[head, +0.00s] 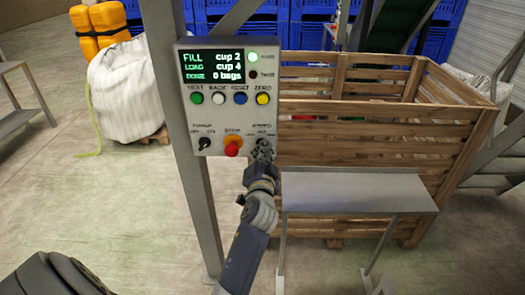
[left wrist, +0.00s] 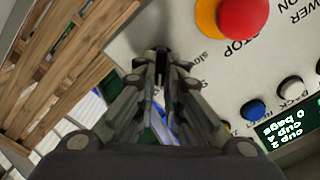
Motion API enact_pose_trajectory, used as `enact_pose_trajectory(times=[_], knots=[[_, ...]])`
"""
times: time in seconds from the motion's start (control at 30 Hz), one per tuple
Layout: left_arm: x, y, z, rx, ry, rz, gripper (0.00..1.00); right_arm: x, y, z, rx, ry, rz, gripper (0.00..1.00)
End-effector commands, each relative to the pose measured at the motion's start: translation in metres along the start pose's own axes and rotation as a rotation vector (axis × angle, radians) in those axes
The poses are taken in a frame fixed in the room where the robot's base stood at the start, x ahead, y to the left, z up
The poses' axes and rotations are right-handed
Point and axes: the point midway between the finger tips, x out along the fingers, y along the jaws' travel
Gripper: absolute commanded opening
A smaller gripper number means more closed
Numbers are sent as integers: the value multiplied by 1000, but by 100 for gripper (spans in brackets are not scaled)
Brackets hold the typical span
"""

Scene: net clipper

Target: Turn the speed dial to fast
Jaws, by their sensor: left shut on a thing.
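The control panel (head: 222,112) is a pale box on a grey post. Its speed dial sits at the lower right, under the "SPEED" label, mostly covered by my left gripper (head: 262,152) in the head view. In the left wrist view the gripper's fingers (left wrist: 160,75) close around the small black dial (left wrist: 160,50), and the word "slow" shows just right of it. I cannot tell exactly which way the dial points.
Beside the dial are the red stop button (head: 232,146) and the power knob (head: 205,144). Several coloured buttons sit above, under a lit display (head: 212,66). A wooden crate (head: 375,140) and a grey bench (head: 358,190) stand right; a white sack (head: 125,88) stands left.

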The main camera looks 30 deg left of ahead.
Motion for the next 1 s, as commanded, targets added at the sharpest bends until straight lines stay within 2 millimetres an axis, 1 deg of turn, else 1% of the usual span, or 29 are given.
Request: enact_pose_trajectory(times=[0.03,0.5,0.53,0.6,0.87,1.0], knots=[[1,-3,-3,7,7,-6,0,-1,-1,0,0,0,-1,0],[1,-4,-3,21,7,-7,0,-1,-4,-1,2,1,-4,0],[1,-4,-3,21,7,-7,14,-1,-4,-1,2,1,-4,0],[1,-3,-3,20,7,-7,29,-1,-4,0,2,1,-4,0],[0,-2,-1,19,3,-3,29,-1,-4,-1,2,1,-4,0],[0,-4,-4,18,4,-4,29,-1,1,0,-1,0,1,0]])
